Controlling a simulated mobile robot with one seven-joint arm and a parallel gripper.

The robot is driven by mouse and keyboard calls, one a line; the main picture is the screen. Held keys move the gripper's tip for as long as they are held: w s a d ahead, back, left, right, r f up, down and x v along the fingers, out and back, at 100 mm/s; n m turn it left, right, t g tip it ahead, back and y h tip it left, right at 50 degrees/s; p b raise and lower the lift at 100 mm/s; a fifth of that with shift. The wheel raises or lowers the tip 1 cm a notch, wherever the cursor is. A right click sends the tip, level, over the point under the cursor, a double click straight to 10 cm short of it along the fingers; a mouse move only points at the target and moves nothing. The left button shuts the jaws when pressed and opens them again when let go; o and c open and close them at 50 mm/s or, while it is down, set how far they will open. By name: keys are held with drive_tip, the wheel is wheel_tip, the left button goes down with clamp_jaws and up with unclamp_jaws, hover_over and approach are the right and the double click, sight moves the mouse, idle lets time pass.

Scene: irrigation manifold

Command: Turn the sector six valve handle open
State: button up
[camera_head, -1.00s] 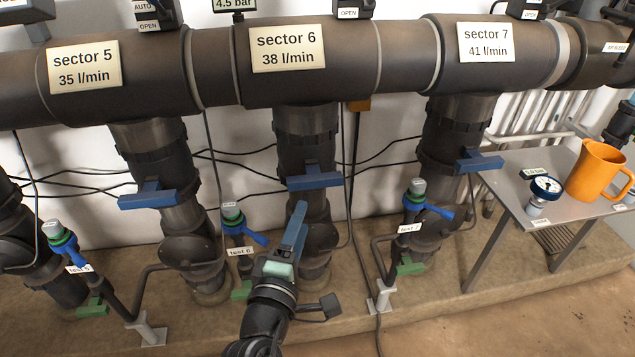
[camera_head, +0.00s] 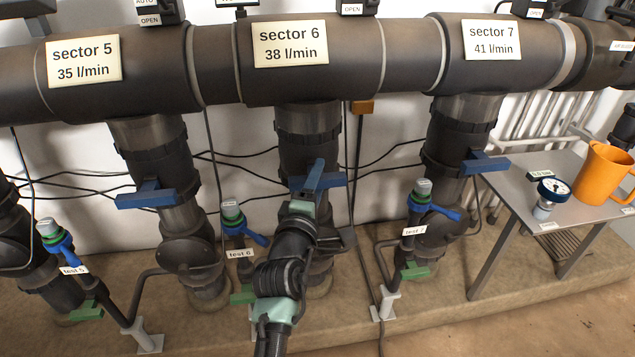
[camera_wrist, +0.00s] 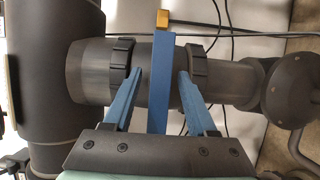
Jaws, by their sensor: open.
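The sector six valve handle is a blue bar on the vertical pipe below the "sector 6" sign (camera_head: 290,44). In the head view the blue handle (camera_head: 338,180) lies crosswise to the pipe, partly hidden behind my gripper (camera_head: 316,176). In the wrist view the handle (camera_wrist: 160,85) stands between my two blue fingers, with a gap to each. My gripper (camera_wrist: 160,75) is open around the handle and not closed on it. The palm is close to the handle's near end.
Blue handles of sector 5 (camera_head: 148,195) and sector 7 (camera_head: 485,163) sit on the neighbouring pipes. The small test 6 valve (camera_head: 233,218) stands left of my arm. A metal table (camera_head: 508,194) with an orange mug (camera_head: 602,173) and gauge (camera_head: 550,190) is at right.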

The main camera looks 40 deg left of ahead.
drive_tip(key=shift+c, duration=0.3)
clamp_jaws()
